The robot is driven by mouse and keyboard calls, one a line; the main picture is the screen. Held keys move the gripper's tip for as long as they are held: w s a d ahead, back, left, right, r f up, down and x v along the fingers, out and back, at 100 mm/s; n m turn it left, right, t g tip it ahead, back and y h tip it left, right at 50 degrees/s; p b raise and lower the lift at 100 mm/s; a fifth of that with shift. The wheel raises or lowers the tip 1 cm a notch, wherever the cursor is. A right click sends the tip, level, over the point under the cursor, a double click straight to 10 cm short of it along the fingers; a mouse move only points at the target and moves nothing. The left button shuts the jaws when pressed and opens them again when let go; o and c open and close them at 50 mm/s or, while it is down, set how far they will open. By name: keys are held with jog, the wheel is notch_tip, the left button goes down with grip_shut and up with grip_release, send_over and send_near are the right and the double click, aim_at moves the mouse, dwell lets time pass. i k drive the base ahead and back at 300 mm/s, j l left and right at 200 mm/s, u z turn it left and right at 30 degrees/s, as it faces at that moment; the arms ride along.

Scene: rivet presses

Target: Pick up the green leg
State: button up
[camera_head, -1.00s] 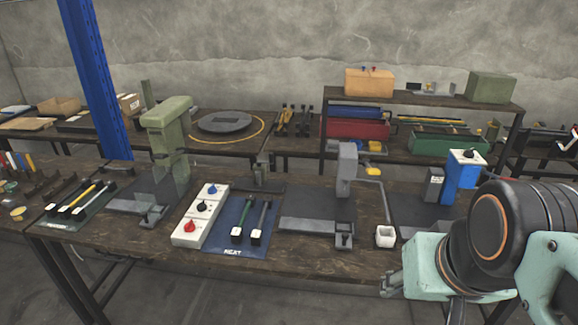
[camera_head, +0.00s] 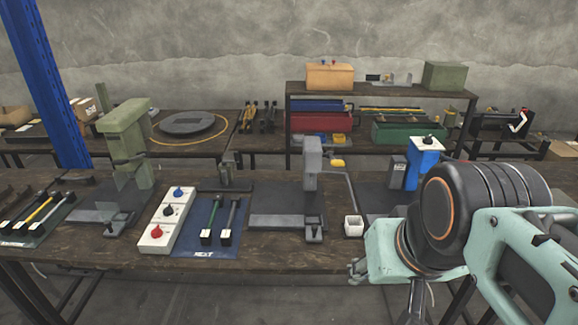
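My gripper (camera_head: 357,273) is at the lower right of the head view, in front of the bench's front edge and well to the right of the green leg. It is apart from both legs. Its fingers are small and partly hidden by the arm, so I cannot tell whether they are open or shut.
A white box with knobs (camera_head: 163,221) stands left of the blue mat. A green press (camera_head: 124,140) and a mat with several legs (camera_head: 22,235) are at the left.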

aim_at(206, 237)
jog(key=i+j, duration=0.3)
jog(key=j, duration=0.15)
jog(key=i+j, duration=0.3)
jog(key=j, duration=0.15)
jog(key=i+j, duration=0.3)
jog(key=j, duration=0.15)
jog(key=i+j, duration=0.35)
jog(key=j, duration=0.15)
jog(key=i+j, duration=0.1)
jog(key=j, duration=0.2)
jog(key=i+j, duration=0.1)
jog(key=j, duration=0.25)
jog(key=l, duration=0.25)
jog(key=i, duration=0.05)
